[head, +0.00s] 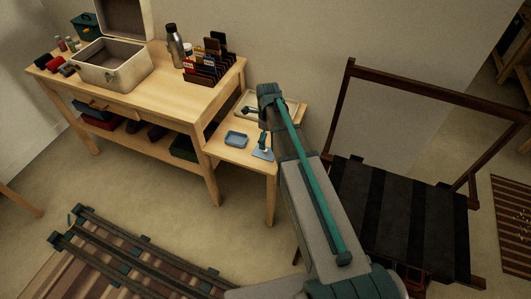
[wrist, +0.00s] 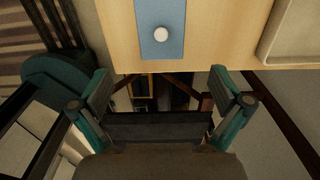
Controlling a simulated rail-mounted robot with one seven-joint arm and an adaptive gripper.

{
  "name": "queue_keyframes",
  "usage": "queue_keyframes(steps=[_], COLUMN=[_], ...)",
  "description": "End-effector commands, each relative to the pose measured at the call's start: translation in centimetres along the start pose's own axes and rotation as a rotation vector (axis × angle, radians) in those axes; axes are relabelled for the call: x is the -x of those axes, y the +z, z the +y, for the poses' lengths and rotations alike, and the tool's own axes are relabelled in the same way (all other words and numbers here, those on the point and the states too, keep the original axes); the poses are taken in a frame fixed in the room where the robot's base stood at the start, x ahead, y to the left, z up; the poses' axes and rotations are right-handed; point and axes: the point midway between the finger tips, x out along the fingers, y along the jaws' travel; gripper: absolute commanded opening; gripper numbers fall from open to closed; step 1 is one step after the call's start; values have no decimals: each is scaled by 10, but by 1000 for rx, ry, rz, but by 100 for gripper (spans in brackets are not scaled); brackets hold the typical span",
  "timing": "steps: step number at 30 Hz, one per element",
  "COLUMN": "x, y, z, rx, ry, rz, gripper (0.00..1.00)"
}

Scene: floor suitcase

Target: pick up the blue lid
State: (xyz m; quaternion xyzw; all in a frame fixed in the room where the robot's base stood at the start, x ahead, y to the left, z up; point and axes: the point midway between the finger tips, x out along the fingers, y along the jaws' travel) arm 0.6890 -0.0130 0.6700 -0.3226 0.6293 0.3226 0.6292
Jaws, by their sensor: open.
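The blue lid (wrist: 161,12) is a flat blue rectangle with a round white knob (wrist: 161,34). In the wrist view it lies on a light wooden top, at the upper middle. In the head view the lid (head: 262,155) is near the front edge of the small low table, partly hidden by my arm. My gripper (wrist: 160,95) is open, its two fingers wide apart with nothing between them. In the wrist view the lid and knob appear beyond the fingertips, apart from them. My arm hides most of the gripper in the head view.
A blue open dish (head: 236,139) sits left of the lid. A pale tray (head: 248,103) is at the back of the low table (head: 220,153). The larger bench (head: 150,100) holds an open case (head: 112,65), a flask and a rack. A dark-framed chair (head: 400,210) stands at right.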

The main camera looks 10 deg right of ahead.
Motion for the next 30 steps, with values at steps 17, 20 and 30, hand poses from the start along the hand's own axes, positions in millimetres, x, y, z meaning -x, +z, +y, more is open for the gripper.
queue_keyframes(steps=[17,20,30], x=[-54,-68,-80], y=[-2,-3,-3], z=[-2,-2,-2], rx=[2,3,3], ry=[2,2,0], rz=[1,1,0], gripper=[100,100,100])
